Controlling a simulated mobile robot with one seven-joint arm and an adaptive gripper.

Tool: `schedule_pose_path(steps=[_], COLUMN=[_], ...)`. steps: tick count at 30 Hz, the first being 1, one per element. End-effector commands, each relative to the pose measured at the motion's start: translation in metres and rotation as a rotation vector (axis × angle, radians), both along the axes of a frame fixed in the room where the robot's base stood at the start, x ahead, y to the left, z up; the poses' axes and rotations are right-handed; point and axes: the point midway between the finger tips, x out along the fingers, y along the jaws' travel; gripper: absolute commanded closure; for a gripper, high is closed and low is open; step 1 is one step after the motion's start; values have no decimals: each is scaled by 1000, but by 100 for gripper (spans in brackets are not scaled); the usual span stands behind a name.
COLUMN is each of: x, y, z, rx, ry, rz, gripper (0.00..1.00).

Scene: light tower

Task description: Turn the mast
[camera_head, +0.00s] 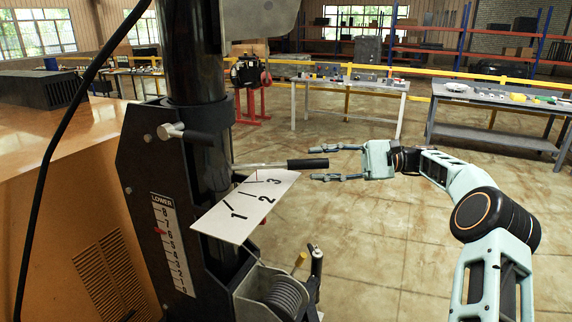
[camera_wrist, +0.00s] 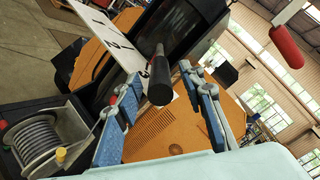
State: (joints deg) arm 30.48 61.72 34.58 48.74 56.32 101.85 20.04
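The mast (camera_head: 193,60) is a thick black upright column in the head view's left half. A metal lever with a black grip (camera_head: 307,163) sticks out from it to the right, above a white plate (camera_head: 238,212) numbered 1, 2, 3. My gripper (camera_head: 321,163) is open and level with the lever, its two fingers pointing left. The grip's end lies at the opening between the fingertips, with gaps visible on both sides. In the wrist view the grip (camera_wrist: 158,82) points at the camera between the spread fingers. Contact is not visible.
A shorter lever (camera_head: 188,133) sits higher on the mast. A cable winch (camera_head: 283,298) stands below the plate, and an orange housing (camera_head: 70,190) stands left. A red-gripped rod (camera_wrist: 285,46) shows in the wrist view. Floor right of the mast is clear; tables (camera_head: 350,85) stand behind.

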Motion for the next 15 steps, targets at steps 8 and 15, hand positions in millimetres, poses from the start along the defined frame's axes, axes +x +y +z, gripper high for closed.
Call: schedule_pose_path(steps=[8,15], x=[-8,-11], y=[51,81], z=[2,1], rx=[-2,-2], ry=[1,-1], rz=[4,1], gripper=[63,63])
